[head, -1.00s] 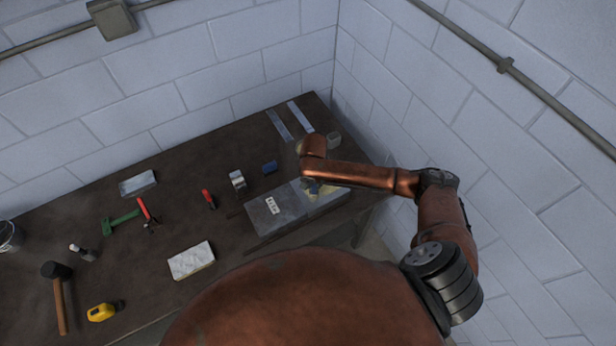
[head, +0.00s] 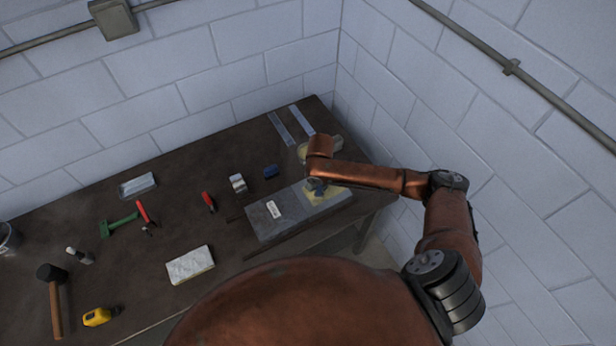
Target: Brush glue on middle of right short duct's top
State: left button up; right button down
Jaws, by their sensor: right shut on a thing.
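Two grey short ducts lie side by side near the front right of the bench. The left one has a white label, and the right short duct (head: 328,203) has a yellowish patch on its top. I cannot tell whether the bristles touch the duct. My left gripper is not in view.
Metal strips (head: 301,120) lie at the back right. Walls stand behind and right.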

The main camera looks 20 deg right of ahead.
jog(key=a+r+p, duration=0.4)
jog(key=r+p, duration=0.1)
jog(key=r, duration=0.3)
jog(key=shift+s+a, duration=0.15)
dwell(0.5)
dwell(0.5)
